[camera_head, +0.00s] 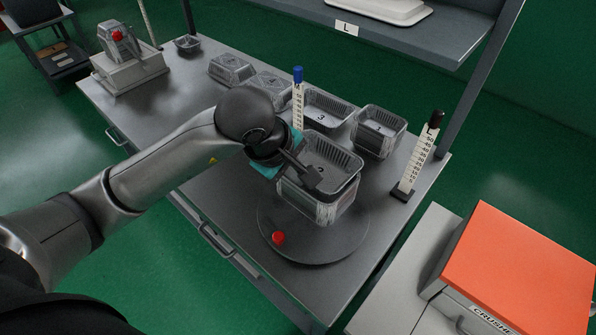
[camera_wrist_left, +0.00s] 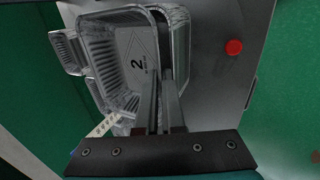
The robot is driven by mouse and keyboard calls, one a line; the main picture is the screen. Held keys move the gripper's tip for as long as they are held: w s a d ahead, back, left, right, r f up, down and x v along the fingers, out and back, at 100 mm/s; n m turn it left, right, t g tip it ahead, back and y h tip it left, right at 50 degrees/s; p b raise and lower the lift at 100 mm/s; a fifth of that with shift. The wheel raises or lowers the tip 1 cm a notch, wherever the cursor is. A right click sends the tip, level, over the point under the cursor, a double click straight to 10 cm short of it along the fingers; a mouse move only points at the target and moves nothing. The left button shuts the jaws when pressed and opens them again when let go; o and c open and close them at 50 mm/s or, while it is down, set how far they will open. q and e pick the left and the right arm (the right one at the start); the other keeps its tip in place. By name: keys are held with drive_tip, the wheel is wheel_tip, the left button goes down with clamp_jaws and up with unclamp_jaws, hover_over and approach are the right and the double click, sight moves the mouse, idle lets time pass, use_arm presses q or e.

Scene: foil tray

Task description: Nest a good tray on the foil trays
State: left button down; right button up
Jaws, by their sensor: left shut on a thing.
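My left gripper (camera_head: 312,178) is shut on the wall of a foil tray (camera_head: 338,158), with its fingers pointing down over the near side. In the left wrist view the gripper (camera_wrist_left: 160,95) pinches the side wall of this tray, which bears the number 2 (camera_wrist_left: 135,64). A stack of foil trays (camera_head: 316,207) stands on a dark round plate (camera_head: 312,250), directly under the held tray. In the wrist view the rim of the stack (camera_wrist_left: 182,40) shows to the right of the held tray, slightly offset. I cannot tell how deep the held tray sits. My right gripper is not in view.
Trays marked 3 (camera_head: 328,104) and 1 (camera_head: 379,131) stand behind the stack. More trays (camera_head: 231,69) lie further left. A blue-topped scale (camera_head: 298,100) and a black-topped scale (camera_head: 420,155) stand upright nearby. A red button (camera_head: 278,238) is at the plate's front edge.

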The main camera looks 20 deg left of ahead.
use_arm(q)
drive_tip(key=shift+r, duration=0.3)
idle(0.4)
drive_tip(key=c, duration=1)
unclamp_jaws()
drive_tip(key=shift+o, duration=0.2)
drive_tip(key=b+v, duration=0.1)
drive_tip(key=v, duration=1.4)
drive_tip(key=shift+b, duration=0.35)
drive_tip(key=shift+s+r, duration=0.1)
